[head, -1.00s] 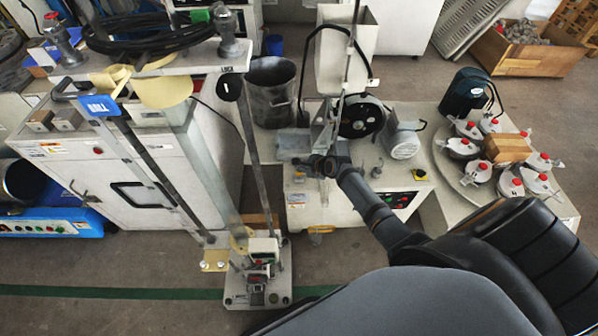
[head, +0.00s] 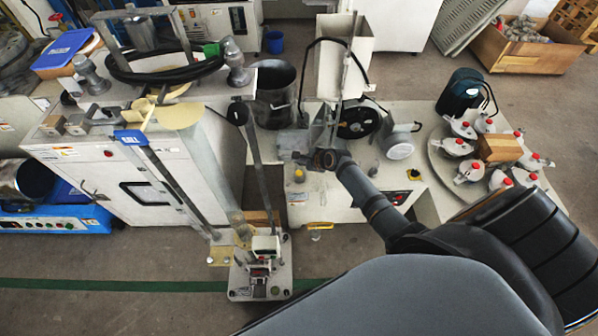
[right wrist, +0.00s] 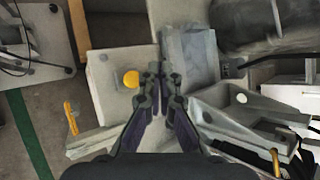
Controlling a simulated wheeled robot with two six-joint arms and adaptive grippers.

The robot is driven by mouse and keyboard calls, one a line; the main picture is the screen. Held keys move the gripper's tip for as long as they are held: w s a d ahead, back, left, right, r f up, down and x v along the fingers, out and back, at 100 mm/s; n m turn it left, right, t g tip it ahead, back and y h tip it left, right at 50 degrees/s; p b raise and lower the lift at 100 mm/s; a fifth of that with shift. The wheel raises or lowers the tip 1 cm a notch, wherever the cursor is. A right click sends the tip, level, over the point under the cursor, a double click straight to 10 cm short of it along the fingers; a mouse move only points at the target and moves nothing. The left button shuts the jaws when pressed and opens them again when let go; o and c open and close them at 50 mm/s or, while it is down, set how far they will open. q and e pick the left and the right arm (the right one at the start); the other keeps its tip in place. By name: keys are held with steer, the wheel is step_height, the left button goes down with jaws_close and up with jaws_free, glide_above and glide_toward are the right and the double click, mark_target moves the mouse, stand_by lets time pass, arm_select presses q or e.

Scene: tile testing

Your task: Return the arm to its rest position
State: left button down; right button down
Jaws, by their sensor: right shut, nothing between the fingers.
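My right arm (head: 385,210) reaches up from the lower right in the head view. My right gripper (head: 312,160) is at its far end, in front of the machine with the white hopper (head: 341,60). In the right wrist view the right gripper (right wrist: 163,95) has its fingers together with nothing between them. It is above a grey machine part and a pale surface with a yellow knob (right wrist: 131,79). Whether it touches anything is hard to tell. My left gripper does not show in either view.
A white cabinet machine (head: 140,190) stands at left with a tall testing stand (head: 260,280) beside it. A round tray (head: 440,165) of several red-capped flasks is on the right table. A dark bucket (head: 276,95) stands behind. Grey floor with a green line lies in front.

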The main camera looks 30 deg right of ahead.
stand_by(0.4)
